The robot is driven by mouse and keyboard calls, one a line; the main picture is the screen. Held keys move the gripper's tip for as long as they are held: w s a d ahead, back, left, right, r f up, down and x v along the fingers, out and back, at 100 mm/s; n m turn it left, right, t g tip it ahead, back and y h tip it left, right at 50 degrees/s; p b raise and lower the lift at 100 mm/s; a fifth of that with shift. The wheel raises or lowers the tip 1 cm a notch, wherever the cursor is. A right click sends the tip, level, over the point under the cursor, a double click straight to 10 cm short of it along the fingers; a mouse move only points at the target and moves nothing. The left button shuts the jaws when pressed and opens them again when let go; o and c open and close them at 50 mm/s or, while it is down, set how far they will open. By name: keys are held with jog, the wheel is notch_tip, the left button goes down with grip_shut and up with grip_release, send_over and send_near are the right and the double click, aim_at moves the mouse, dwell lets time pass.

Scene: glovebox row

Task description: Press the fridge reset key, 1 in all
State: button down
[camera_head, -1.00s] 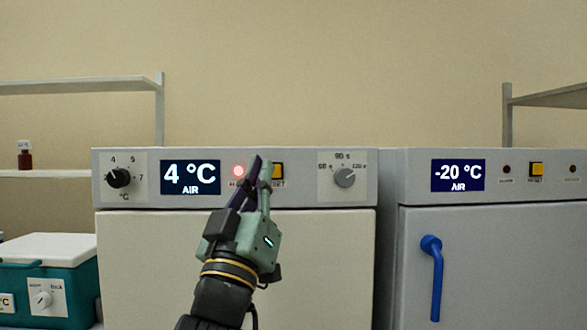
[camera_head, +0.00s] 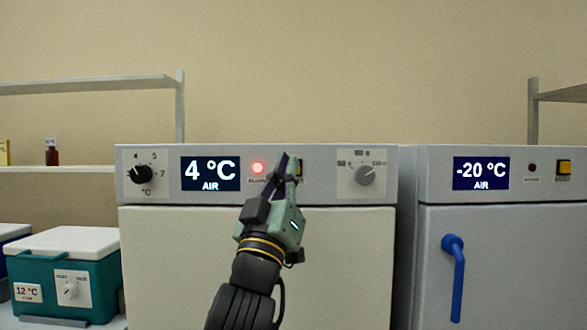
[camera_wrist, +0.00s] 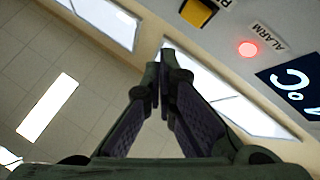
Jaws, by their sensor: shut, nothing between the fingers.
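The 4 °C fridge (camera_head: 160,265) stands in the middle, with a control panel along its top. Its yellow reset key (camera_head: 299,167) is mostly hidden behind my fingers in the head view; it shows at the top edge of the wrist view (camera_wrist: 198,11). Left of the key, the red alarm lamp (camera_head: 257,168) is lit; it also glows in the wrist view (camera_wrist: 247,49). My gripper (camera_head: 286,160) is shut and empty, pointing up in front of the panel. In the wrist view its fingertips (camera_wrist: 171,62) appear apart from the key.
The panel also has a temperature dial (camera_head: 141,174), a 4 °C display (camera_head: 210,173) and a grey knob (camera_head: 364,175). A -20 °C freezer (camera_head: 510,260) with a blue handle (camera_head: 453,275) stands right. A teal cool box (camera_head: 65,285) stands left.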

aim_at(296, 148)
jog(key=shift+w, duration=1.7)
jog(key=shift+w, duration=0.15)
jog(key=shift+w+p, duration=0.3)
jog(key=shift+w, duration=0.45)
dwell(0.6)
dwell(0.4)
jog(key=shift+s, duration=0.9)
jog(key=s, duration=0.5)
